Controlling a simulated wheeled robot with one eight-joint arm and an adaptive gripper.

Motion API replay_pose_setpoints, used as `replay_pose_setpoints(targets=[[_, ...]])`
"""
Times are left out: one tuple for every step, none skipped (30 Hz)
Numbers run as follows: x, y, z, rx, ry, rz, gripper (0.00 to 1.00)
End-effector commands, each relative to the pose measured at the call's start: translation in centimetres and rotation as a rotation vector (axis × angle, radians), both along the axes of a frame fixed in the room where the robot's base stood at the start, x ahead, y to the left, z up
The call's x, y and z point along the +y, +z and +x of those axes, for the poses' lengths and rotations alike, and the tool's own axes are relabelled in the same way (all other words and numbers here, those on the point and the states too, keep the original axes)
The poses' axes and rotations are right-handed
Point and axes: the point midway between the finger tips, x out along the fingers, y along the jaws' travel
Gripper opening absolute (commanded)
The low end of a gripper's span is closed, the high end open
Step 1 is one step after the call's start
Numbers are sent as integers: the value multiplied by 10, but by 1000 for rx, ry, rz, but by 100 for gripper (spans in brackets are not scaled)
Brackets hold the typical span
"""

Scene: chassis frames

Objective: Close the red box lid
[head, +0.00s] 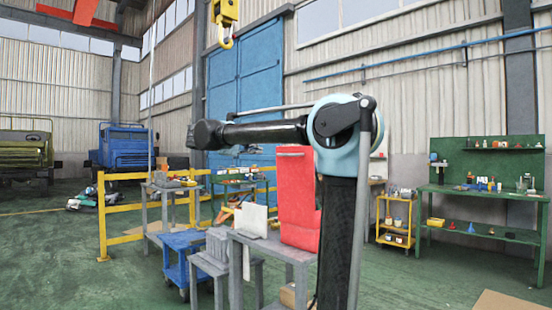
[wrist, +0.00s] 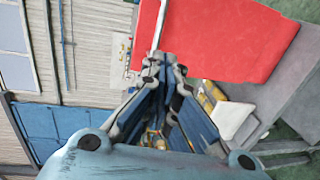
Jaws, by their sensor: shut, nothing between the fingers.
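The red box (head: 312,232) sits on a grey table, partly hidden by my arm in the head view. Its tall red lid (head: 294,185) stands upright, so the box is open. In the wrist view a large red panel (wrist: 225,42), which looks like the lid, fills the upper right. A pale bar (wrist: 158,25) runs along its left edge. My gripper (wrist: 165,70) is shut and empty, with its fingertips close to the lower end of that bar. I cannot tell whether they touch it.
The grey table (head: 270,245) also bears a white object (head: 251,220) left of the box. A blue cart (head: 178,262) and yellow railing (head: 122,213) stand further left. A green workbench (head: 485,195) stands at the right, with open green floor (head: 425,280) before it.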

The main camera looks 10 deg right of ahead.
Motion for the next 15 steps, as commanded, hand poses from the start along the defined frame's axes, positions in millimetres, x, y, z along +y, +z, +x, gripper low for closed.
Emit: replay_pose_setpoints(targets=[[2,2,2,-4,2,-5,0],[2,3,3,-6,3,-7,0],[1,3,4,-7,2,-9,0],[-1,3,6,-7,2,-9,0],[-4,2,7,-7,2,-9,0],[-7,2,10,-7,2,-9,0],[-11,1,12,-6,1,-9,0],[-14,0,14,-6,0,-8,0],[-19,-1,17,-6,1,-8,0],[-23,-2,20,-6,1,-8,0],[-27,-3,23,-6,0,-8,0],[-33,-3,27,-6,0,-8,0],[-37,-4,29,-6,1,-8,0],[-41,-5,32,-6,-1,-8,0],[-46,-6,36,-6,0,-8,0]])
